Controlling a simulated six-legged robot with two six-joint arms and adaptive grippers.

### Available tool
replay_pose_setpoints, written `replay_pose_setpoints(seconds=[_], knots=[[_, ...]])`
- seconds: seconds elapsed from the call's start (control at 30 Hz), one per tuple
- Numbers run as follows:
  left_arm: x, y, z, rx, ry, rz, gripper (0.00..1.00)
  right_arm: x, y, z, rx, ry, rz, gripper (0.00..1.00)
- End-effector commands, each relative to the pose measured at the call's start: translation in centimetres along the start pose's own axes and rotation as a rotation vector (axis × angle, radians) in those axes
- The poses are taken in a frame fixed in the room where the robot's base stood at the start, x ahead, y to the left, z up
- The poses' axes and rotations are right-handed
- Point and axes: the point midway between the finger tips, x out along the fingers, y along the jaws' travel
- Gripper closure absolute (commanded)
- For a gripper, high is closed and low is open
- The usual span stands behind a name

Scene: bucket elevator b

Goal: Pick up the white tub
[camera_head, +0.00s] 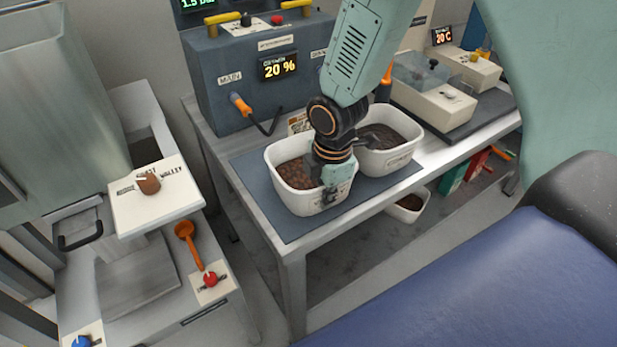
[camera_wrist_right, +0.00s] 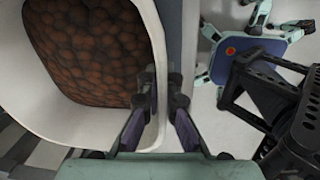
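A white tub (camera_head: 312,200) filled with brown lumps stands upright on the dark mat, in the middle of the head view. The tub (camera_wrist_right: 105,129) also fills the left of the right wrist view. My right gripper (camera_head: 333,190) reaches down at the tub's right side and hides part of its rim. In the right wrist view, the fingers of my right gripper (camera_wrist_right: 161,88) straddle the tub's wall, one inside and one outside. My left gripper is not in view.
A second white tub (camera_head: 402,163) with dark contents stands close behind to the right. The mat (camera_head: 262,212) covers the metal table's near end. A control box (camera_head: 225,82) stands at the back. A third white tub (camera_head: 405,214) is below the table.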

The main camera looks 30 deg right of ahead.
Motion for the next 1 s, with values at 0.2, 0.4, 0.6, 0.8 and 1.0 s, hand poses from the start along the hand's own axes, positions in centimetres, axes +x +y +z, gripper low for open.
replay_pose_setpoints(seconds=[0.2,0.4,0.6,0.8,1.0], knots=[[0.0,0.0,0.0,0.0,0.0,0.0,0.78,-0.1,-0.1,0.0,-0.001,-0.001,-0.004,1.0],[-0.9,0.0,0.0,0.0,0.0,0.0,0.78,-2.8,0.3,0.0,-0.001,-0.001,0.001,1.0],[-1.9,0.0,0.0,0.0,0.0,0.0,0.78,-6.8,0.7,0.0,-0.001,-0.001,0.003,1.0],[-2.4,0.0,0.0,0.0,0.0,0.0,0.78,-9.3,0.9,0.0,-0.001,-0.001,0.002,1.0],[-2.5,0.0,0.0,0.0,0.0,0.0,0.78,-10.1,1.0,0.0,-0.001,-0.001,0.001,1.0]])
